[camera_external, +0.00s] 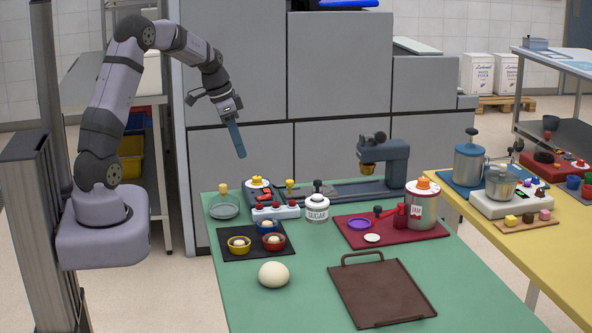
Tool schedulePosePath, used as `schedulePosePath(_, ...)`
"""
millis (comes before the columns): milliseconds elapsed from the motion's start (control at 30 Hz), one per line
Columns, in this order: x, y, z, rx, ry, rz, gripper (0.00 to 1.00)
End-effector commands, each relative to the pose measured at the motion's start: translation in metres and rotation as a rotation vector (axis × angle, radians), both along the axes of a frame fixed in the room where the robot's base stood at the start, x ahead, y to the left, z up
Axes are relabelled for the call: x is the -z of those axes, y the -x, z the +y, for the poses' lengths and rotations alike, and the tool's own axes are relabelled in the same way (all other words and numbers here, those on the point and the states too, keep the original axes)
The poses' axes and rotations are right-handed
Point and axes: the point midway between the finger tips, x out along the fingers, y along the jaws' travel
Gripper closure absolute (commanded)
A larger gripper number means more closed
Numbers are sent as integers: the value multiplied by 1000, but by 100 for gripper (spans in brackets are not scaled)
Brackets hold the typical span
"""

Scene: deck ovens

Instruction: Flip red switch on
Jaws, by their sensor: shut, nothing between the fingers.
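My gripper (236,140) is shut and empty. Its blue-grey fingers point down, in the air above the back left part of the green table (315,290). Below it are a dark box (252,195) with a yellow knob and small red parts, and a white strip (276,211) with several red knobs. My gripper is clearly apart from both. The small red parts are too small to tell which is the red switch, or how it is set.
A glass dish (224,211), a black mat (255,246) with bowls and a sugar jar (317,208) stand close by. A dark blue machine (384,168) stands at the back. A dough ball (274,274) and brown tray (380,292) lie in front.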

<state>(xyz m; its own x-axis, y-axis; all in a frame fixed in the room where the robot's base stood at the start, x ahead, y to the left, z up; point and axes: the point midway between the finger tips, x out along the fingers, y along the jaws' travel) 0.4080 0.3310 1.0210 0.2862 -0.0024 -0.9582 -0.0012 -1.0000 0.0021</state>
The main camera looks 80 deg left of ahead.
Motion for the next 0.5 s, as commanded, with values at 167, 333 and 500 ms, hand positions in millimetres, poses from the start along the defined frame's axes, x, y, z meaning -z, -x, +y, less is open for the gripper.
schedulePosePath(167, -6, 3, 0, 0, -1, 0, 100)
schedulePosePath(333, -6, 3, 0, 0, -1, 0, 100)
schedulePosePath(500, -5, 2, 0, 0, -1, -2, 100)
